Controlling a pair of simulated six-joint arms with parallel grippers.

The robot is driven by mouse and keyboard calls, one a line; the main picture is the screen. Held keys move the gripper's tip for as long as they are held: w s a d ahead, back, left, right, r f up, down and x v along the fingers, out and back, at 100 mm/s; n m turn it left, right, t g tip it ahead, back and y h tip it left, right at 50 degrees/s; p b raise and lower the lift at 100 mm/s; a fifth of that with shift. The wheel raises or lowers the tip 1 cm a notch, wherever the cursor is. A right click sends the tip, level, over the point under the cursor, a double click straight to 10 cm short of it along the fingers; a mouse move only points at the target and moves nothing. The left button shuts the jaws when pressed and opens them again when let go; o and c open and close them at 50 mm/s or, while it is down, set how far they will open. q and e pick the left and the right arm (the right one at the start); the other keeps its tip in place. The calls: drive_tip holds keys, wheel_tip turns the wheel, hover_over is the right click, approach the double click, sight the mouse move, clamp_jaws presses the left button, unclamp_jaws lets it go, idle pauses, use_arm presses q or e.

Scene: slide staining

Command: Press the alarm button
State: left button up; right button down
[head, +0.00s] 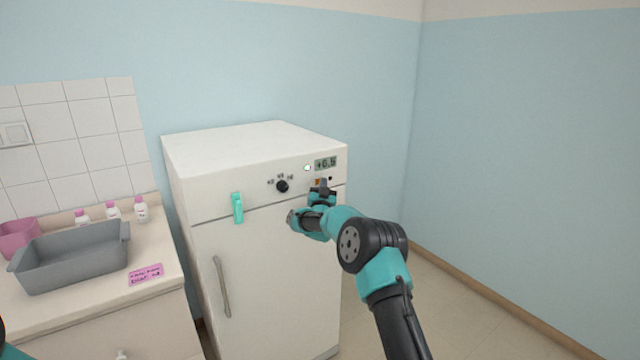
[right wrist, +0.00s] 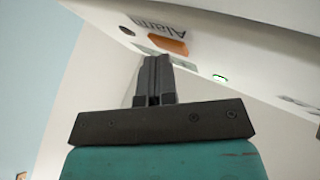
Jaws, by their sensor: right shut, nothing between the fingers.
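The alarm button is a small orange block on the upper front panel of the white fridge (head: 265,270). In the right wrist view the orange button (right wrist: 167,42) sits beside printed "Alarm" lettering. In the head view the orange button (head: 317,182) shows partly behind my gripper. My right gripper (head: 323,188) is shut and empty, pointing at the panel close to the button. In the right wrist view its closed fingertips (right wrist: 155,58) are just below the button; I cannot tell whether they touch. My left gripper is out of view.
The panel also has a display (head: 325,163) reading about +6.5 and a black knob (head: 282,186). A teal clip-like piece (head: 237,208) is on the fridge front. A counter at left holds a grey tray (head: 75,262), small bottles and a pink note (head: 146,275).

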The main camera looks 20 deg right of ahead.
drive_tip(key=shift+s, duration=0.1)
drive_tip(key=shift+s+d, duration=0.1)
drive_tip(key=shift+s, duration=0.5)
drive_tip(key=s, duration=0.2)
drive_tip(key=s+d, duration=0.1)
drive_tip(key=s, duration=0.2)
idle(0.6)
idle(0.5)
